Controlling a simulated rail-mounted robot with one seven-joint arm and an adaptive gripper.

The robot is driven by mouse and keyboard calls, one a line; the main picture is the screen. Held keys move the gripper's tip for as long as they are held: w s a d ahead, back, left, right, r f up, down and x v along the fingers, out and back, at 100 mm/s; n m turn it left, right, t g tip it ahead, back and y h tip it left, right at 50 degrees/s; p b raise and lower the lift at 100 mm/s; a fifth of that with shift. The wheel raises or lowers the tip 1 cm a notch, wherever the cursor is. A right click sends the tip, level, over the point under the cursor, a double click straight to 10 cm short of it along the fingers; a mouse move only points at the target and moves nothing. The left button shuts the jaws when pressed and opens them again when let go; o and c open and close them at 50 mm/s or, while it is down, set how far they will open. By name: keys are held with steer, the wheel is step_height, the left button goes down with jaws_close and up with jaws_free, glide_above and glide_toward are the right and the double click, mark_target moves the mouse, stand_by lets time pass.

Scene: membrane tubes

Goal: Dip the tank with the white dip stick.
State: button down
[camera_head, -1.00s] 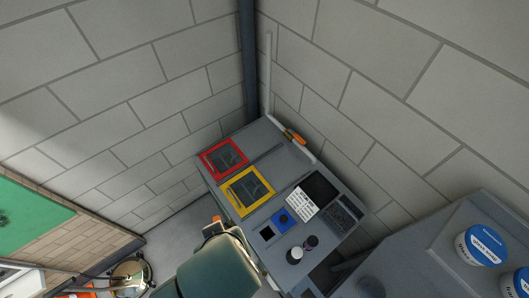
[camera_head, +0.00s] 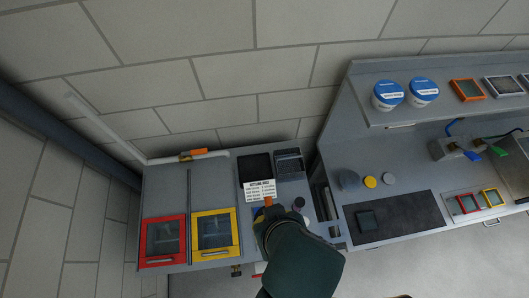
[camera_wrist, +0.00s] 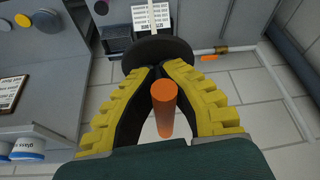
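My gripper (camera_wrist: 157,74) has yellow-and-black fingers that close around an orange rod (camera_wrist: 163,108). In the head view my gripper (camera_head: 268,212) is above the front of the left bench, with an orange end (camera_head: 268,201) showing beyond it. A dark disc (camera_wrist: 158,52) lies just past the fingertips in the wrist view. I cannot tell which part is the tank.
A white text card (camera_head: 259,190) lies near my gripper. Red (camera_head: 163,238) and yellow (camera_head: 214,231) framed panels are at left. A white pipe (camera_head: 165,159) with an orange piece runs behind.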

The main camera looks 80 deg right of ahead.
step_height(320, 180, down, 42)
steer(key=b, duration=1.6)
steer(key=shift+w+f+b, duration=0.1)
steer(key=shift+f+b, duration=0.2)
steer(key=shift+f, duration=0.2)
stand_by(0.3)
stand_by(0.5)
step_height(320, 180, up, 32)
steer(key=p, duration=1.6)
steer(key=shift+p, duration=0.3)
